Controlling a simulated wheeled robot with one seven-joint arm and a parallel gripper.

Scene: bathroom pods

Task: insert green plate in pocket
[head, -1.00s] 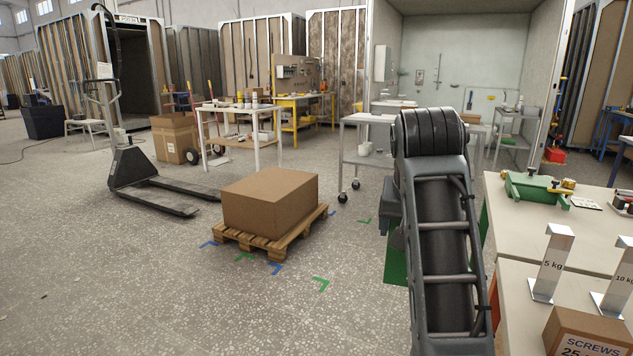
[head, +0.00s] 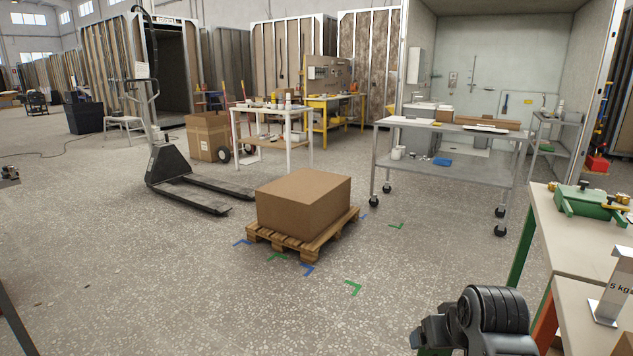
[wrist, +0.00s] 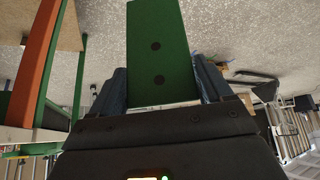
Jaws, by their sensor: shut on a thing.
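In the wrist view my gripper (wrist: 161,88) is shut on the green plate (wrist: 157,30). The plate is a flat green strip with two dark round holes, and it sticks out ahead between the dark fingers. Its gripped end is hidden by the gripper body. In the head view only part of my arm shows at the bottom right, and the gripper is mostly out of frame. A green fixture (head: 590,203) stands on the workbench at the right. I cannot make out a pocket in it, and the plate is apart from it.
The workbench (head: 577,243) with green and orange legs is at the right, with a 5 kg metal bracket (head: 610,287) on it. A boxed pallet (head: 303,208), a pallet jack (head: 185,170) and a wheeled steel table (head: 450,160) stand beyond. Open floor lies at the front left.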

